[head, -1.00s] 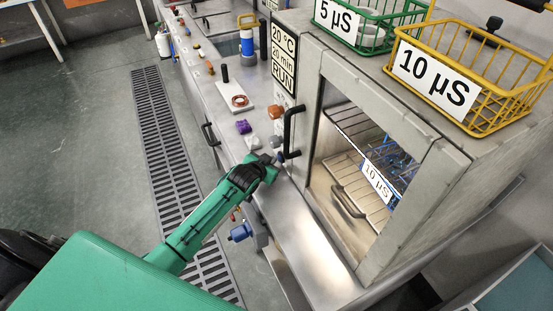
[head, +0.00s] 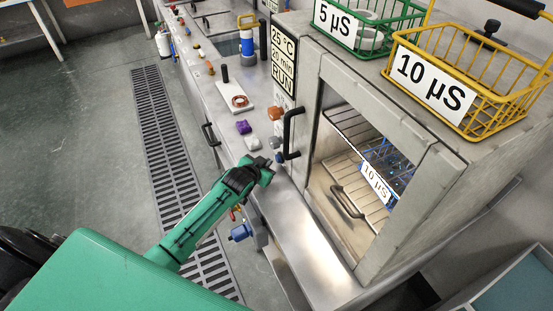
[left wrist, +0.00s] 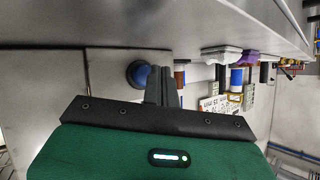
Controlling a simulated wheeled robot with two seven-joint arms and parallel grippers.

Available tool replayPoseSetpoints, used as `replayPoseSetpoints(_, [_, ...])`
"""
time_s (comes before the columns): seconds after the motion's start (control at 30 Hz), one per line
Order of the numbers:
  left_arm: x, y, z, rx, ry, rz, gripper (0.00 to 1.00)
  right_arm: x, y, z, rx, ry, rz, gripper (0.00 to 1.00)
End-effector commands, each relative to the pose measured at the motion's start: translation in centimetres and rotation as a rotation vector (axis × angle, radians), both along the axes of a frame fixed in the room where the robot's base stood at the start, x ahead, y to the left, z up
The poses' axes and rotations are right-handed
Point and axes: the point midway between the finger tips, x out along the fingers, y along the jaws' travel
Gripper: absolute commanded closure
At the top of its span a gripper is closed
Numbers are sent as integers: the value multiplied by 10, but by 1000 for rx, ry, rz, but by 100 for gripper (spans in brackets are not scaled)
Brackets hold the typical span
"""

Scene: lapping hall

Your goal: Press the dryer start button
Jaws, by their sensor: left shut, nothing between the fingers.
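The dryer (head: 345,70) is a grey metal box with a large window in its door. Its display panel (head: 283,58) reads 25 °C and RUN; the minutes line is less clear. Below the panel are an orange knob (head: 275,113) and small grey round buttons (head: 278,157), partly beside the black door handle (head: 291,135). I cannot tell which is the start button. My left gripper (head: 267,164) is shut and empty, just left of the lowest button, seemingly apart from it. In the left wrist view the closed fingers (left wrist: 161,86) are beside a round blue button-like thing (left wrist: 137,73).
A metal counter (head: 310,245) runs along the dryer's front, with a purple piece (head: 243,127) and a white board (head: 236,98) on it. A blue valve (head: 240,232) sticks out below. Green (head: 375,45) and yellow (head: 455,118) baskets stand on the dryer.

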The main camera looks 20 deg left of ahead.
Motion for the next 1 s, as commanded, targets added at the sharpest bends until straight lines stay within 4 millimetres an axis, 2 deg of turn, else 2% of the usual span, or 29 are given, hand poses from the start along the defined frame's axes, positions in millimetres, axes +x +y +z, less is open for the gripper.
replayPoseSetpoints(0.17, [-5, 5, 1, 2, 2, 1, 100, 0, 0, 5, 0, 0, 0, 100])
replayPoseSetpoints(0.6, [-36, 32, 2, 2, 2, 1, 100, 0, 0, 26, 0, 0, 0, 100])
replayPoseSetpoints(1.0, [-37, 34, 0, 0, 0, 0, 100, 0, 0, 25, 0, 0, 0, 100])
